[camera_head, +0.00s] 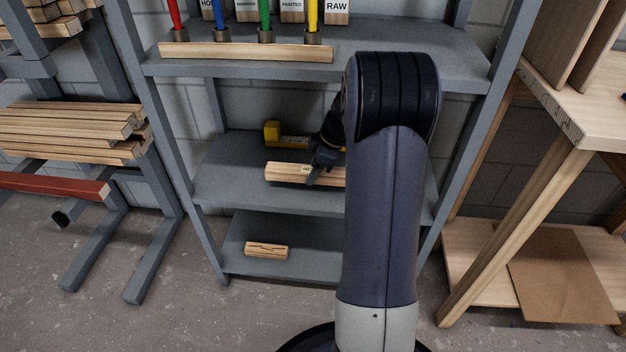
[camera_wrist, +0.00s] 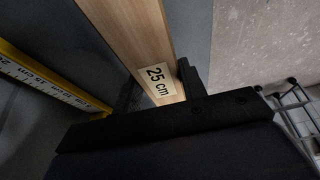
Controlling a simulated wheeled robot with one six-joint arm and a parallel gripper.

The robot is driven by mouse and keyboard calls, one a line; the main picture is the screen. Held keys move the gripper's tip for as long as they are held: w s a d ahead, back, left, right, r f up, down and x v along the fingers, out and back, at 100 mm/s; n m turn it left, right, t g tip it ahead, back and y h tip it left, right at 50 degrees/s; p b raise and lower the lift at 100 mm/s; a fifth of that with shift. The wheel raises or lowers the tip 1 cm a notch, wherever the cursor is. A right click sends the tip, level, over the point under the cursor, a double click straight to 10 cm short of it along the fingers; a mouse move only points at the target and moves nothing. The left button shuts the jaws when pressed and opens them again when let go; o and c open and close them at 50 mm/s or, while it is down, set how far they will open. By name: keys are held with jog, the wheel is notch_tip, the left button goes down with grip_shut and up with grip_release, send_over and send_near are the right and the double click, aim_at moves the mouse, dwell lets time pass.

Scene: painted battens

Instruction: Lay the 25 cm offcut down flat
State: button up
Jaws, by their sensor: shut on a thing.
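The 25 cm offcut (camera_wrist: 138,32) is a pale wooden batten with a white "25 cm" label, seen large in the wrist view. In the head view the offcut (camera_head: 285,172) lies lengthwise along the middle shelf (camera_head: 222,186), near its front edge. My gripper (camera_wrist: 158,90) is shut on it around the labelled part. In the head view my gripper (camera_head: 318,172) comes down on it from behind my arm, and my arm hides the offcut's right end. I cannot tell whether its underside touches the shelf.
A yellow measuring rule (camera_head: 290,141) lies behind the offcut, with its markings in the wrist view (camera_wrist: 55,82). A short wooden piece (camera_head: 266,250) lies on the bottom shelf. The middle shelf's left part is clear.

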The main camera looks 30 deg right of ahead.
jog(key=shift+w+f+b, duration=0.15)
jog(key=shift+f+b, duration=0.65)
jog(key=shift+f, duration=0.95)
jog(key=shift+f, duration=0.2)
jog(key=o, duration=1.1)
jog(key=shift+o, duration=0.2)
jog(key=shift+r, duration=0.2)
jog(key=p+v, duration=0.2)
jog(key=v, duration=0.1)
jog(key=shift+r, duration=0.4)
jog(key=s+d, duration=0.2)
jog(key=d, duration=0.1)
jog(key=s+d, duration=0.2)
jog(key=d, duration=0.1)
jog(key=s+d+b, duration=0.1)
jog(key=s+d, duration=0.1)
jog(key=d, duration=0.2)
jog(key=shift+s+f, duration=0.4)
